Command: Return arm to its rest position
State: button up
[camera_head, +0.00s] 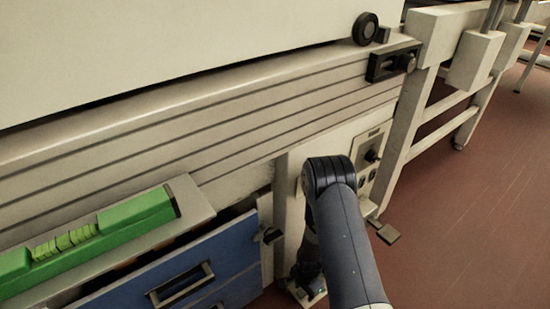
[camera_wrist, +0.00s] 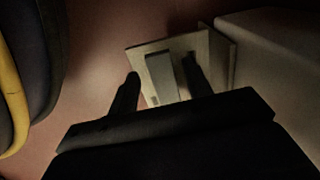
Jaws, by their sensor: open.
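My arm reaches down beside the cream machine (camera_head: 230,115) in the head view, with its dark elbow joint near the control panel. My gripper is low behind the arm there and mostly hidden. In the wrist view my gripper (camera_wrist: 161,78) points down with its two dark fingers apart. Nothing is visibly held. Whether the fingers touch the piece cannot be told.
A blue drawer unit (camera_head: 225,262) with dark handles stands left of my arm. A green level-like tool (camera_head: 140,213) lies on the ledge above it. A control panel (camera_head: 370,150) is right of my arm. The reddish floor (camera_head: 480,210) is open at the right.

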jog(key=shift+s+d+r+n, duration=0.2)
jog(key=shift+d+n, duration=0.05)
jog(key=shift+n, duration=0.75)
jog(key=shift+s+r, duration=0.1)
